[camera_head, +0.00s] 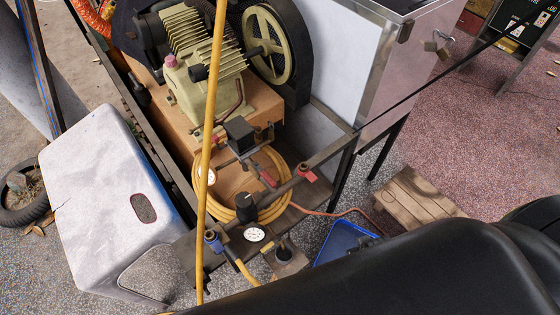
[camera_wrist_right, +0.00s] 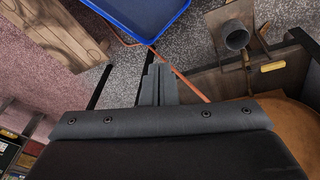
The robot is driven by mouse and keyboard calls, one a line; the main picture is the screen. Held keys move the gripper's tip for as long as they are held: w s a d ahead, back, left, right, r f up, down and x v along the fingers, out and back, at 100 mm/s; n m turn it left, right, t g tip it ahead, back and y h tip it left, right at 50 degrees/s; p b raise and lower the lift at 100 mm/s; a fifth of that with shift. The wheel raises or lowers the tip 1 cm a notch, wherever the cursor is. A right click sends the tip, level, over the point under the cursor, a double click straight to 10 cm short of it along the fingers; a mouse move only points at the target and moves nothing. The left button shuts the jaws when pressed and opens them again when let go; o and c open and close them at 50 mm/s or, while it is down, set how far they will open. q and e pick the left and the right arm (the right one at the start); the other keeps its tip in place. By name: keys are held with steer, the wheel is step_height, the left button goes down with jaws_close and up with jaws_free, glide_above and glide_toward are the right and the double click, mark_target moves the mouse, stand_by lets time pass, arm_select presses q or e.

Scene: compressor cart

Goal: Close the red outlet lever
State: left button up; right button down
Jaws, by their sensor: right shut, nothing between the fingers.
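Two small red parts show on the cart's piping in the head view. One is a red lever-like piece (camera_head: 267,179) beside the coiled yellow hose. The other is a red handle (camera_head: 306,174) on the dark bar just to its right. I cannot tell which is the outlet lever, or how either is turned. My right gripper (camera_wrist_right: 157,68) is shut and empty in the right wrist view, above the floor near the blue tray and an orange hose. No red lever shows in that view. My left gripper is not in view.
A pressure gauge (camera_head: 254,234), black knob (camera_head: 246,206) and yellow hose (camera_head: 213,130) crowd the cart's front. The blue tray (camera_head: 343,243) and a wooden pallet (camera_head: 416,198) lie on the floor at right. My black arm covers the lower right.

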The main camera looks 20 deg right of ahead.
steer(key=w+a+r+t+y+p, duration=0.1)
steer(key=w+r+p, duration=0.1)
steer(key=r, duration=0.8)
steer(key=w+a+r+p, duration=0.1)
steer(key=w+r+p, duration=0.1)
steer(key=r, duration=0.7)
steer(key=n+g+y+p, duration=0.1)
steer(key=n+y, duration=0.5)
steer(key=y, duration=0.1)
glide_toward(268, 179)
steer(key=f, duration=0.2)
steer(key=w+a+f, duration=0.1)
steer(key=f, duration=0.1)
steer(key=w+f+p, duration=0.1)
steer(key=f, duration=0.1)
steer(key=shift+w+a+f, duration=0.25)
steer(key=shift+f, duration=0.1)
steer(key=shift+w, duration=0.1)
